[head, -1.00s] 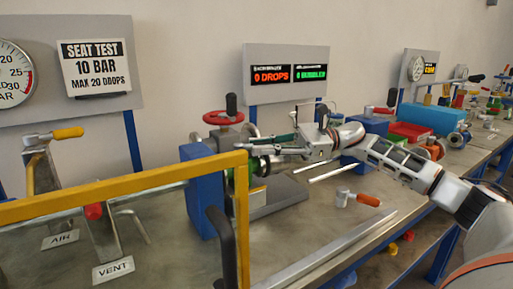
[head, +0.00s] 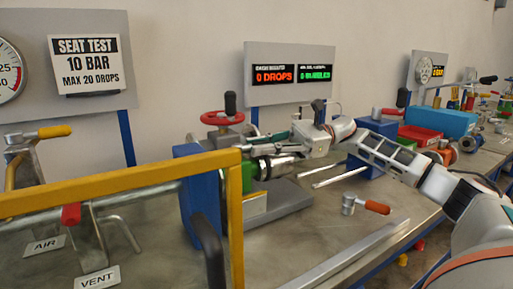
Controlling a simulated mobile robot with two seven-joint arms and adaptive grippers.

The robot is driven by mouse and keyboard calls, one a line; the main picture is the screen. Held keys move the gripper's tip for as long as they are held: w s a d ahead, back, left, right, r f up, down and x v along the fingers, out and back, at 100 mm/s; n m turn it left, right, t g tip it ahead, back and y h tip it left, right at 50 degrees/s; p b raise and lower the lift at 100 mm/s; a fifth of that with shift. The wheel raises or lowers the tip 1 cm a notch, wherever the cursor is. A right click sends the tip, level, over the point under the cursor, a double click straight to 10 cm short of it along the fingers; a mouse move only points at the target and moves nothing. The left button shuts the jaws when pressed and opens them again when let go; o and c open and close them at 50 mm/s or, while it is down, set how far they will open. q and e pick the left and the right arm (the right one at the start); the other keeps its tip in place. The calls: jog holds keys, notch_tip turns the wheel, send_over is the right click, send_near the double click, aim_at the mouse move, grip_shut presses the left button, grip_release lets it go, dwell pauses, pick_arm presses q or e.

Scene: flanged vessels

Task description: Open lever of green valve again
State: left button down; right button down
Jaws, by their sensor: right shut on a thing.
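The green valve (head: 247,178) shows as a green body beside a blue block (head: 196,195), just behind the upright of the yellow frame. My right gripper (head: 262,152) reaches in from the right at the valve's upper right side. It is shut on the valve's lever, which is mostly hidden by the fingers, so its exact angle cannot be told. My left gripper is not in view.
A yellow frame (head: 120,185) crosses the front left and partly blocks the valve. A red handwheel (head: 222,118) stands behind. An orange-handled tool (head: 366,206) and a metal bar (head: 350,255) lie on the bench at right. The display panel reads 0 drops.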

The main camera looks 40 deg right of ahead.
jog(key=shift+r, duration=0.3)
jog(key=c, duration=2)
grip_release()
jog(key=shift+f, duration=0.1)
jog(key=shift+f, duration=0.1)
jog(key=shift+v, duration=3.75)
